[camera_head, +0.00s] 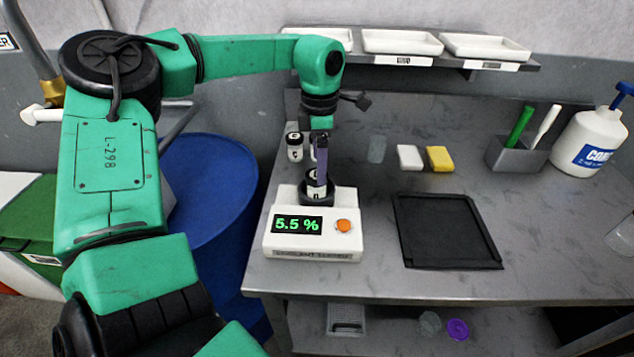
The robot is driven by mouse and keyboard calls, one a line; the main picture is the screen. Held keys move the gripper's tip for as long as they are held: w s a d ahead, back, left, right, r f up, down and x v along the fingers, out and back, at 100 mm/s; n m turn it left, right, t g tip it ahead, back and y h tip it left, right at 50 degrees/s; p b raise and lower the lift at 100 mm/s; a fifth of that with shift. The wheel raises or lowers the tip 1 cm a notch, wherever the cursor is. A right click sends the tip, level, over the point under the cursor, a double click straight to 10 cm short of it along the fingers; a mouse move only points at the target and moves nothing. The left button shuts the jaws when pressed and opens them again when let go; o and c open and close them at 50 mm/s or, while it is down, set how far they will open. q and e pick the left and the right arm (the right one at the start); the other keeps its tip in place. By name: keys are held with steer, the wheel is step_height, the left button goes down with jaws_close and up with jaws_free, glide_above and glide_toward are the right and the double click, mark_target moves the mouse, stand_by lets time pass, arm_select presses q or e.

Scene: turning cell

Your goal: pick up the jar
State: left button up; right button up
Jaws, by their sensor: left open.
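A small white jar (316,192) with dark letters sits in the dark round holder on top of the white coolant tester (312,245). The gripper is open; whether a finger touches the jar I cannot tell. Another white jar with a black band and letter (295,148) stands behind the tester, and part of a similar one shows beside it, mostly hidden by the gripper. My right gripper does not show.
The tester's display reads 5.5 %. A black tray (444,231) lies to its right. Behind are a clear cup (376,150), a white block (409,157) and a yellow sponge (440,159). A blue drum (208,200) stands left of the bench.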

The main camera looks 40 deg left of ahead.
mark_target(316, 175)
arm_select(q)
steer(key=f, duration=0.2)
steer(key=s+f+p, duration=0.1)
steer(key=f, duration=0.1)
steer(key=shift+f, duration=0.2)
jaws_close()
steer(key=shift+w, duration=0.1)
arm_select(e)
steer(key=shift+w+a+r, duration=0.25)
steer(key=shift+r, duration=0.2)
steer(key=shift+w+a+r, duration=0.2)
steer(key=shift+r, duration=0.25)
arm_select(q)
steer(key=shift+r, duration=0.15)
